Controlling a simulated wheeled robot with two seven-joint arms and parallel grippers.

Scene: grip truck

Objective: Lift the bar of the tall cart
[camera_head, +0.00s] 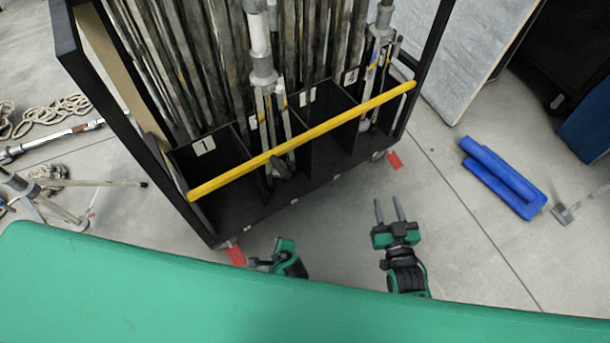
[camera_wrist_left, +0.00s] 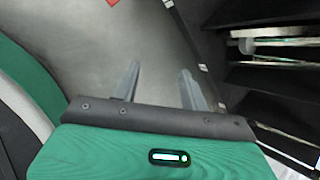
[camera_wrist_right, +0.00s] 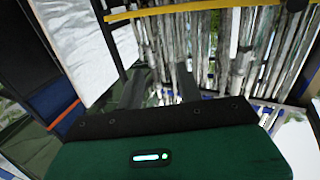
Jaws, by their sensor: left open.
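The tall black cart (camera_head: 225,213) stands ahead of me, with a yellow bar (camera_head: 335,124) slanting across its open front from lower left to upper right. The yellow bar (camera_wrist_right: 190,7) also crosses the top of the right wrist view. My right gripper (camera_head: 389,208) is open and empty, below the bar's right half and apart from it. My left gripper (camera_head: 254,262) is near the cart's lower front edge, below the bar and apart from it. Its two fingers (camera_wrist_left: 160,85) stand apart with nothing between them in the left wrist view.
Upright poles and boards (camera_head: 210,65) fill the cart's numbered compartments. A green surface (camera_head: 130,295) spans the foreground. Blue pads (camera_head: 502,177) lie on the floor at right; a stand (camera_head: 45,200) and rope (camera_head: 50,112) lie at left. Grey floor is clear around my right gripper.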

